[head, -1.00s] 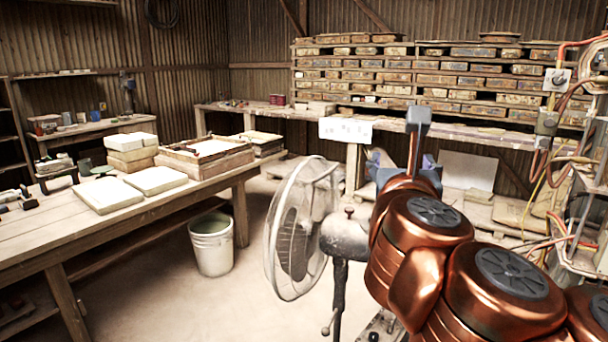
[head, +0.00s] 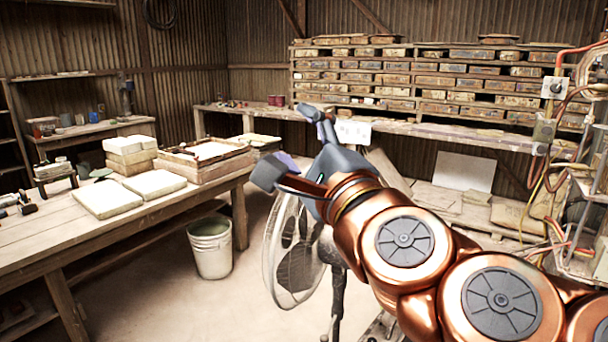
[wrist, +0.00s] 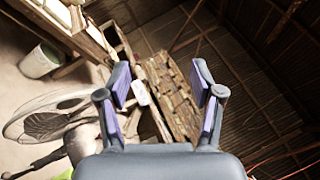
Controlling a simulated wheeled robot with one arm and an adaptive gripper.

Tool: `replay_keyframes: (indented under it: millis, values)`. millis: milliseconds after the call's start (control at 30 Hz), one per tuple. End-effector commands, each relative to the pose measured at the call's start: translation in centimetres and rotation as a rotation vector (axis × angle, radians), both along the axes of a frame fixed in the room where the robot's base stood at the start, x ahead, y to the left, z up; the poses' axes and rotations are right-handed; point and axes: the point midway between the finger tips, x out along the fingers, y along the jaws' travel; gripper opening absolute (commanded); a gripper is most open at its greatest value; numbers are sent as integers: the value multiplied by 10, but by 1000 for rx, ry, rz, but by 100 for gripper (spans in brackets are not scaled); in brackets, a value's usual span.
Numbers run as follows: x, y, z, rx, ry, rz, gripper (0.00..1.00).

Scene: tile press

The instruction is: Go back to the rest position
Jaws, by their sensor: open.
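My gripper (head: 285,140) is raised in front of my copper-coloured arm in the head view, above and in front of the fan. Its fingers are spread apart. In the wrist view my gripper (wrist: 165,90) shows two fingers with purple pads, wide apart, and nothing is between them. Past the fingers the wrist view shows the stacked shelf and the corrugated wall, tilted. No held object shows in either view.
A standing fan (head: 292,255) is just below and behind my gripper. A workbench (head: 100,235) with pale tiles (head: 107,198) and a wooden frame (head: 205,160) stands left. A white bucket (head: 211,247) is on the floor. Cabled equipment (head: 580,190) stands right.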

Motion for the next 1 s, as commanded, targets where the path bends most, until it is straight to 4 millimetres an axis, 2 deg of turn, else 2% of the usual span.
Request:
replay_keyframes:
  millis: [167,233,367,467,667,800,867,1000]
  values:
    - [-7,28,-38,-346,-25,79,66]
    - [-11,36,-60,-485,-23,117,66]
    - [-18,40,-107,-739,-2,193,66]
    - [-26,34,-146,-925,30,257,66]
    - [-50,0,-226,-1273,142,419,66]
    - [-78,-40,-276,-1479,258,559,66]
    - [-93,-60,-295,-1556,319,628,66]
    - [-137,-110,-328,-1693,479,810,66]
